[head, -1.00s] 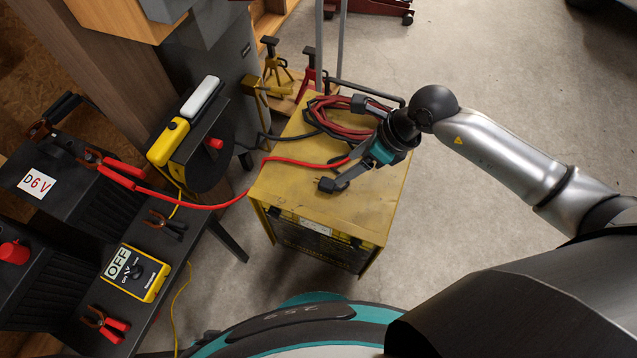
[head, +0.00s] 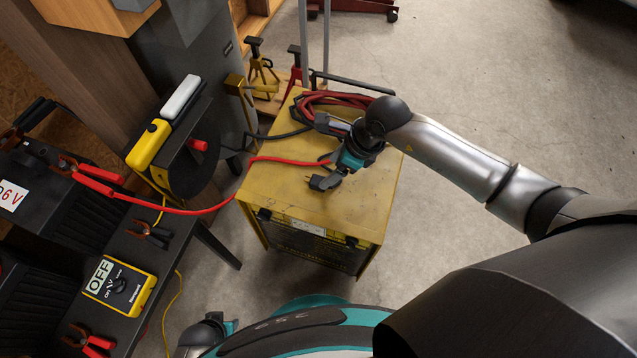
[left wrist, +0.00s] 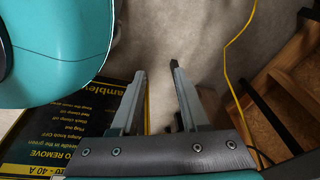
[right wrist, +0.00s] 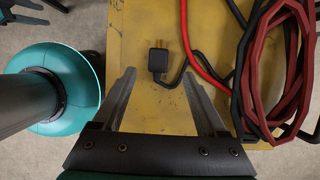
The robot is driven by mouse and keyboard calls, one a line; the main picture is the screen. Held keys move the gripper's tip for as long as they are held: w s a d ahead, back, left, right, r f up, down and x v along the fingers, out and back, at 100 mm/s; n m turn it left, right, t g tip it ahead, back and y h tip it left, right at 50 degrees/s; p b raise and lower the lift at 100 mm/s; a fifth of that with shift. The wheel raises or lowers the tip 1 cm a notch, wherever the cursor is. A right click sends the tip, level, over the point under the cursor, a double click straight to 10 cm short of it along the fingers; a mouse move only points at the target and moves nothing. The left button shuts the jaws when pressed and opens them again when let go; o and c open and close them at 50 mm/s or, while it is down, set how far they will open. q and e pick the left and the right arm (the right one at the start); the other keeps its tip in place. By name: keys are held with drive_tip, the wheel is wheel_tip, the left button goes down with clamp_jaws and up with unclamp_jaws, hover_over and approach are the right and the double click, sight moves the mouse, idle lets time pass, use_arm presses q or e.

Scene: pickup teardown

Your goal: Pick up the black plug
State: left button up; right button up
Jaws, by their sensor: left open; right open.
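The black plug (head: 320,183) lies on the top of the yellow charger cabinet (head: 277,192), near its middle. In the right wrist view the plug (right wrist: 158,60) has its prongs pointing away from my gripper, and a black cord curves off to its right. My right gripper (right wrist: 158,76) is open and empty, its fingers spread either side of the plug's line, with the plug ahead between the tips. Whether the fingers are down at the plug's height I cannot tell. My left gripper (left wrist: 158,72) is open and empty, over bare floor near the cabinet's labelled front.
Coiled red and black cables (head: 335,103) lie on the cabinet's back part. A red cable (head: 230,196) runs from there to the clamps on the left. A bench (head: 140,245) holds the yellow OFF box (head: 120,285). Floor to the right is clear.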

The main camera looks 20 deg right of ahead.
sight(320, 181)
drive_tip(key=shift+b+x, duration=0.9)
drive_tip(key=shift+x, duration=1.05)
drive_tip(key=shift+s+a+f+b, duration=0.15)
drive_tip(key=shift+f+b, duration=0.2)
drive_tip(key=shift+f, duration=0.3)
use_arm(q)
drive_tip(key=w+d+r, duration=0.3)
drive_tip(key=w+r, duration=0.1)
drive_tip(key=r, duration=0.1)
drive_tip(key=shift+d+r+b, duration=0.15)
drive_tip(key=shift+b, duration=0.2)
use_arm(e)
drive_tip(key=shift+x, duration=0.75)
clamp_jaws()
